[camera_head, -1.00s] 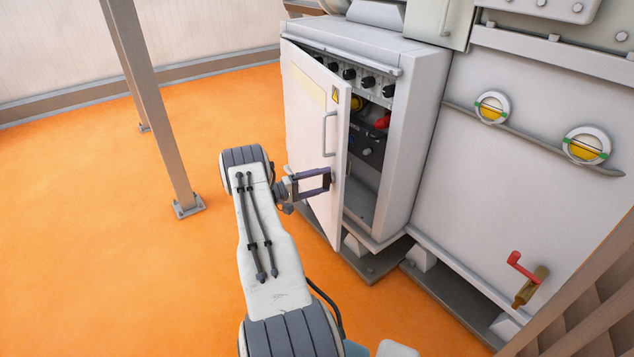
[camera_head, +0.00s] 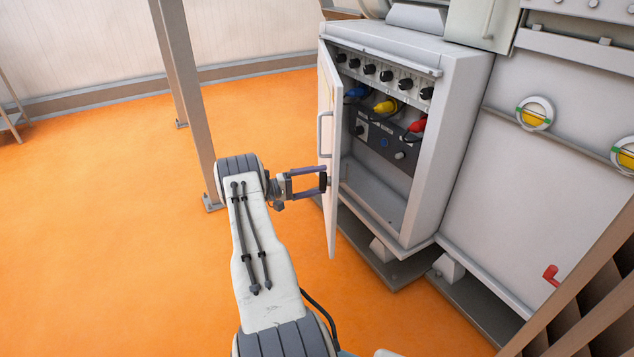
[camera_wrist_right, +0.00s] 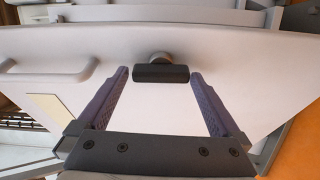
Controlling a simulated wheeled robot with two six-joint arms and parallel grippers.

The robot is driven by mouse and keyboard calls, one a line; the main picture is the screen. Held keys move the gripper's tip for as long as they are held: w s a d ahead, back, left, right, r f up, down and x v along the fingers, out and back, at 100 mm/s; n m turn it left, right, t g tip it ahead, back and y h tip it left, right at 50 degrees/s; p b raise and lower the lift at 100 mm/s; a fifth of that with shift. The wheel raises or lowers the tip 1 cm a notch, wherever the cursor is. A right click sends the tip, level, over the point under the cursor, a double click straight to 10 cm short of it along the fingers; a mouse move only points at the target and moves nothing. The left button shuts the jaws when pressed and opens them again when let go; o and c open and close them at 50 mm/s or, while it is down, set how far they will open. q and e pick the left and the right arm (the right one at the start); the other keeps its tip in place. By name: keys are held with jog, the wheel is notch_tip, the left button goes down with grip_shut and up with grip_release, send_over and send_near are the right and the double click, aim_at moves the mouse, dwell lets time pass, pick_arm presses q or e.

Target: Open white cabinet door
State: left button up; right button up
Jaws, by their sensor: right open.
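The white cabinet (camera_head: 440,130) stands right of centre in the head view. Its door (camera_head: 329,140) is swung well open, seen nearly edge-on, with a grey bar handle (camera_head: 324,135). My right gripper (camera_head: 323,182) is at the lower outer face of the door. In the right wrist view its two purple fingers (camera_wrist_right: 158,88) are spread apart, one at each end of a black knob (camera_wrist_right: 161,74) on the door. Gaps show between the fingers and the knob. The bar handle also shows in the right wrist view (camera_wrist_right: 48,76). My left gripper is not in view.
Inside the cabinet are several black knobs (camera_head: 387,76) and blue, yellow and red plugs (camera_head: 385,106). A grey post (camera_head: 188,100) stands left of the door. A large white panel (camera_head: 545,180) adjoins on the right. Orange floor (camera_head: 110,200) is free at the left.

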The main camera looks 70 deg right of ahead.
jog(key=p+v, duration=0.1)
jog(key=v, duration=0.9)
jog(key=shift+a+p, duration=0.15)
jog(key=shift+p, duration=0.25)
jog(key=shift+w, duration=0.1)
